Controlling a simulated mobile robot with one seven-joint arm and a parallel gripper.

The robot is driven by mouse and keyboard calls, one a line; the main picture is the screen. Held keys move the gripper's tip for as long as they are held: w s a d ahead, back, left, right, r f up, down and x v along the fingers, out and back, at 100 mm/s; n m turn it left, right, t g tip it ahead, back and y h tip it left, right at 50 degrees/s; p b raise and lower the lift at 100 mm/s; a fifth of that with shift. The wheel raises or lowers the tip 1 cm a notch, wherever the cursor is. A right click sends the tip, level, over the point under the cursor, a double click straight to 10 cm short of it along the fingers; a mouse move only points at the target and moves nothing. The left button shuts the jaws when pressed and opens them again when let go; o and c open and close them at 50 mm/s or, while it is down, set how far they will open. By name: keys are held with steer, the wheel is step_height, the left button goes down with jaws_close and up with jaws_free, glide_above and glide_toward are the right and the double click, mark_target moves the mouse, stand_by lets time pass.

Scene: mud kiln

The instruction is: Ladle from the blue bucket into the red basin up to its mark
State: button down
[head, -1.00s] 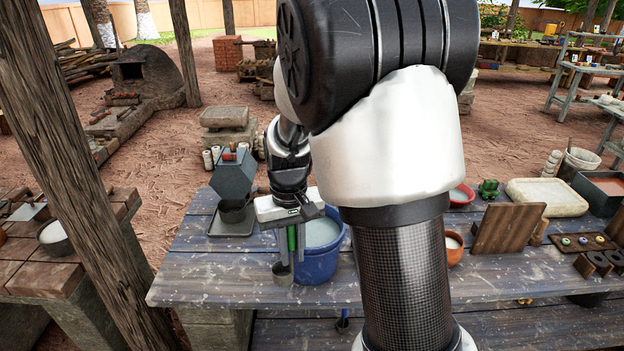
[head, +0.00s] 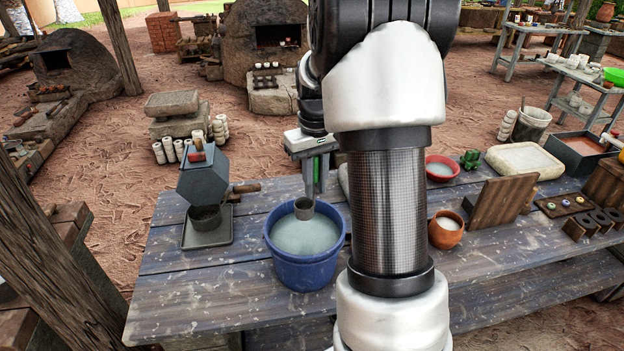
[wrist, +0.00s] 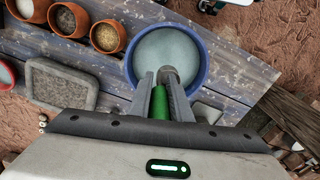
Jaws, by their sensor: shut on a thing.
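The blue bucket (head: 307,268) stands on the plank table and holds pale grey liquid. It also shows in the wrist view (wrist: 204,72). My gripper (head: 318,180) is shut on the green handle of the ladle (head: 304,207). The ladle's grey cup hangs over the back part of the bucket's mouth. I cannot tell whether the cup touches the liquid or what is in it. In the wrist view the green handle (wrist: 159,103) lies between my fingers. The red basin (head: 441,168), right of my arm, holds some pale liquid; its mark cannot be made out.
A dark hexagonal device (head: 203,178) with a cup on a tray is left of the bucket. An orange pot (head: 446,230), a wooden board (head: 505,205) and a pale slab (head: 525,160) are to the right. The table front is clear left of the bucket.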

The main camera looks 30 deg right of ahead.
step_height(320, 180, down, 14)
steer(key=b, duration=0.8)
steer(key=shift+r, duration=0.25)
stand_by(0.6)
steer(key=shift+r+p, duration=4.5)
steer(key=shift+r, duration=2.05)
steer(key=shift+s+f, duration=0.1)
